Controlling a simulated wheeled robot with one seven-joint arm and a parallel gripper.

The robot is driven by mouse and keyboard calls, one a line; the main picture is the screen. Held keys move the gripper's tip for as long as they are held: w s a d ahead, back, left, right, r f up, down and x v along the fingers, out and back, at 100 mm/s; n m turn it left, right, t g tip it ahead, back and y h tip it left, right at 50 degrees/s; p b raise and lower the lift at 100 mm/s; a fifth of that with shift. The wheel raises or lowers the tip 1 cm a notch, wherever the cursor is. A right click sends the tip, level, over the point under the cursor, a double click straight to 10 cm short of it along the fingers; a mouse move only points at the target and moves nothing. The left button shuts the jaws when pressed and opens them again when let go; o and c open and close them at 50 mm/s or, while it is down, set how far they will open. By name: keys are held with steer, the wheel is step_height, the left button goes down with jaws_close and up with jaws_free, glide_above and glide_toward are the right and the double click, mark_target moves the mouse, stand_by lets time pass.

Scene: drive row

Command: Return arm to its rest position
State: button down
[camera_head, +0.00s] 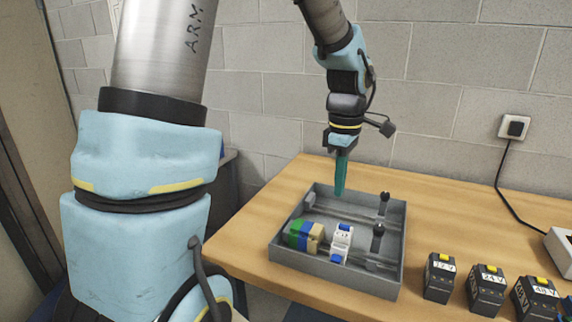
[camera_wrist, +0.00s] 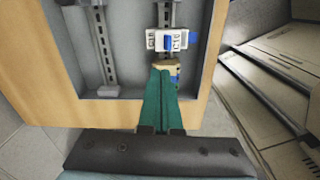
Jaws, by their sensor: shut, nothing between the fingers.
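My gripper (camera_head: 341,176) has green fingers pressed together with nothing between them. In the head view it points down above the back left part of a grey open box (camera_head: 279,250) on the wooden table. In the wrist view the shut fingers (camera_wrist: 161,88) show in front of the box's near edge. Inside the box, a white and blue module (camera_head: 341,243) sits on a rail, next to a group of green, blue and beige blocks (camera_head: 304,236). The module also shows in the wrist view (camera_wrist: 172,40), where the fingers partly hide the blocks.
Several black modules with voltage labels (camera_head: 438,277) stand on the table (camera_head: 455,205) to the right. A socket (camera_head: 513,127) with a black cable is on the block wall behind. The table behind the black modules is mostly clear.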

steer(key=s+a+f+m, duration=0.1)
steer(key=a+f+m, duration=0.1)
steer(key=a+m, duration=0.4)
steer(key=s+a+f+m+t, duration=0.1)
steer(key=a+m, duration=0.5)
steer(key=a, duration=1)
steer(key=shift+s+a+f, duration=0.4)
steer(key=shift+s+f, duration=0.05)
steer(key=shift+s, duration=0.35)
